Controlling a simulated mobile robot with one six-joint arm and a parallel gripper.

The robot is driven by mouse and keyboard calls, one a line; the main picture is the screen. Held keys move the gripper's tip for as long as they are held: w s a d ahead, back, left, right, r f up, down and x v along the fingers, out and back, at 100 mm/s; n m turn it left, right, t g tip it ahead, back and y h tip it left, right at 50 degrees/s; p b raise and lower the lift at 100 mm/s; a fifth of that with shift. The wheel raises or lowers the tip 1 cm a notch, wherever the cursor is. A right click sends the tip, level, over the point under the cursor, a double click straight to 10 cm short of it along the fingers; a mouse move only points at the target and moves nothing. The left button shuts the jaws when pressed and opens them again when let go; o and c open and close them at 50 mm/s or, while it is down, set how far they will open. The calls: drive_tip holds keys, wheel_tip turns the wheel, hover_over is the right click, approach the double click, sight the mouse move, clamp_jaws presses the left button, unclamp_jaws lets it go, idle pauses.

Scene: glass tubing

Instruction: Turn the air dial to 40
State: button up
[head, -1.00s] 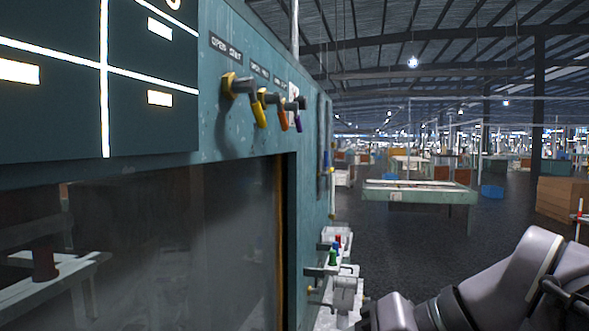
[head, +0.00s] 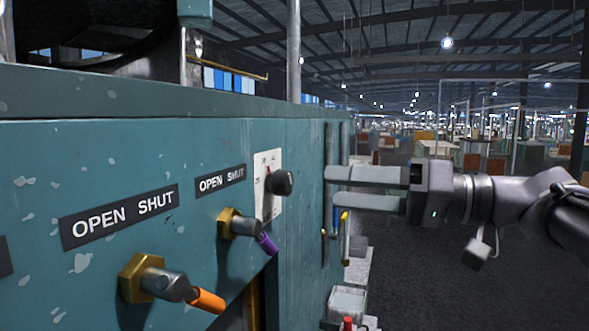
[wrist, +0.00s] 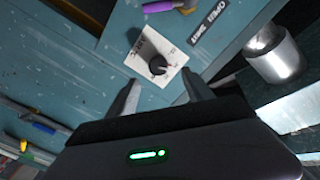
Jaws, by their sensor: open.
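The air dial is a black knob (head: 281,182) on a white scale plate (head: 266,163), fixed to the teal panel (head: 120,150) in the head view. In the wrist view the knob (wrist: 157,66) and its plate (wrist: 145,47) show just beyond my fingertips, roughly between them. The scale numbers are too small and blurred to read. My gripper (head: 330,185) is open and empty, to the right of the knob and apart from it. In the wrist view my gripper (wrist: 165,88) has one finger on each side below the plate.
Left of the dial are a valve with a purple handle (head: 266,243) and one with an orange handle (head: 206,300), under OPEN SHUT labels. Tools with blue and yellow handles (head: 345,215) hang on the panel below my gripper. The floor to the right is open.

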sight(290, 183)
drive_tip(key=p+x, duration=0.2)
drive_tip(key=x, duration=0.5)
drive_tip(key=shift+w+a+r, duration=0.1)
drive_tip(key=shift+a, duration=0.15)
drive_tip(key=shift+w+a, duration=0.2)
drive_tip(key=shift+a, duration=0.1)
drive_tip(key=shift+w, duration=0.25)
drive_tip(key=shift+s, duration=0.15)
drive_tip(key=c, duration=0.5)
clamp_jaws()
